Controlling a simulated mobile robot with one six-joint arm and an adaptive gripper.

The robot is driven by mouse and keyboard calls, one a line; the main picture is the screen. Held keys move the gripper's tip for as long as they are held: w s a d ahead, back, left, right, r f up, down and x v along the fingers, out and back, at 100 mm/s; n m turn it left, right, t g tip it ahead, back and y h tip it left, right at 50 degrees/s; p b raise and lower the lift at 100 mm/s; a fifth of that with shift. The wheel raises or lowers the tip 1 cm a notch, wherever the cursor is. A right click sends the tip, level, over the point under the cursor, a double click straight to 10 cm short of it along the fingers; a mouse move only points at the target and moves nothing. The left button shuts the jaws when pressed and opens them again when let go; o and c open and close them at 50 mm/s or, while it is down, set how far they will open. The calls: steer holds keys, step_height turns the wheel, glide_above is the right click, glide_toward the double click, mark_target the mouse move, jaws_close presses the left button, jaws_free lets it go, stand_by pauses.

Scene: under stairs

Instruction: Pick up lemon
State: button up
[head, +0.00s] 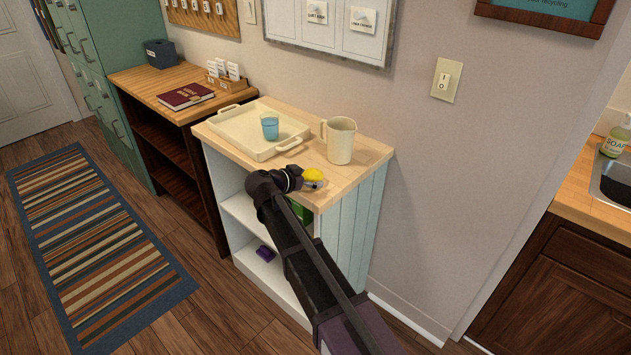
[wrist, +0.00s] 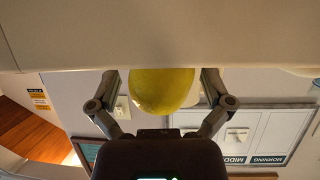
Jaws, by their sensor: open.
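The yellow lemon (head: 313,174) is on the wooden top of the white shelf unit (head: 350,174), near its front edge. My gripper (head: 314,184) is at the lemon, and its far side is partly hidden by the arm in the head view. In the wrist view the lemon (wrist: 162,90) sits between the two spread fingers of my gripper (wrist: 162,78), with a small gap on each side. The fingers are open and do not visibly press on it. The upper part of the lemon is cut off by a pale surface.
A cream tray (head: 225,122) with a blue cup (head: 270,126) stands left of the lemon. A cream pitcher (head: 341,141) stands close behind it. The wall is behind the unit. The right front part of the top is clear.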

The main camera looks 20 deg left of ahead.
steer(key=shift+w+d+f, duration=0.1)
steer(key=shift+w+d, duration=0.05)
steer(key=shift+w, duration=0.05)
stand_by(0.4)
steer(key=c, duration=1)
